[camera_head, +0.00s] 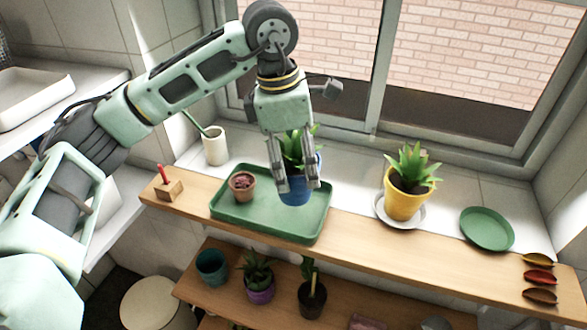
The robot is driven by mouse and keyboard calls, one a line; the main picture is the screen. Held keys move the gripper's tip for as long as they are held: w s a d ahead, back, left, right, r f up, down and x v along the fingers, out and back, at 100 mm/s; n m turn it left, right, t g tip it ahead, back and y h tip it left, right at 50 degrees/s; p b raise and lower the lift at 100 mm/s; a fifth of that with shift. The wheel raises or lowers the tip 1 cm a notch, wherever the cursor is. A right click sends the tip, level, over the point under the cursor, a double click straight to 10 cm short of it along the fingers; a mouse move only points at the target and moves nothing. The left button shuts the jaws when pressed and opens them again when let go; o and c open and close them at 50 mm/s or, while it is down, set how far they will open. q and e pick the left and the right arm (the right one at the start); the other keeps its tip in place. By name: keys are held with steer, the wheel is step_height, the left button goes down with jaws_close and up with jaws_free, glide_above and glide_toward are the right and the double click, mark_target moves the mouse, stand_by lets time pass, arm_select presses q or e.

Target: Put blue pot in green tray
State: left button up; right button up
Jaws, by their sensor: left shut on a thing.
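The blue pot (295,190) holds a green plant (294,147) and is over the right half of the green tray (236,213). My left gripper (296,186) points down and is shut on the blue pot, its fingers in front of the pot and plant. I cannot tell whether the pot's base touches the tray or hangs just above it. The tray lies on the wooden shelf. A small terracotta pot (242,185) stands in the tray's left part. My right gripper is not in view.
A yellow pot (404,201) with a plant stands on a white saucer, right of the tray. A green plate (487,229) and several small coloured bowls (540,277) lie farther right. The window is behind.

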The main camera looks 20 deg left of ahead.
mark_target(292, 166)
arm_select(q)
step_height(292, 166, down, 3)
steer(key=shift+a+f+p, duration=0.1)
steer(key=shift+f+p, duration=0.1)
steer(key=shift+p, duration=0.75)
steer(key=shift+f, duration=0.35)
steer(key=shift+f+b, duration=0.15)
steer(key=shift+b, duration=0.15)
steer(key=o, duration=2.1)
steer(key=shift+c, duration=0.2)
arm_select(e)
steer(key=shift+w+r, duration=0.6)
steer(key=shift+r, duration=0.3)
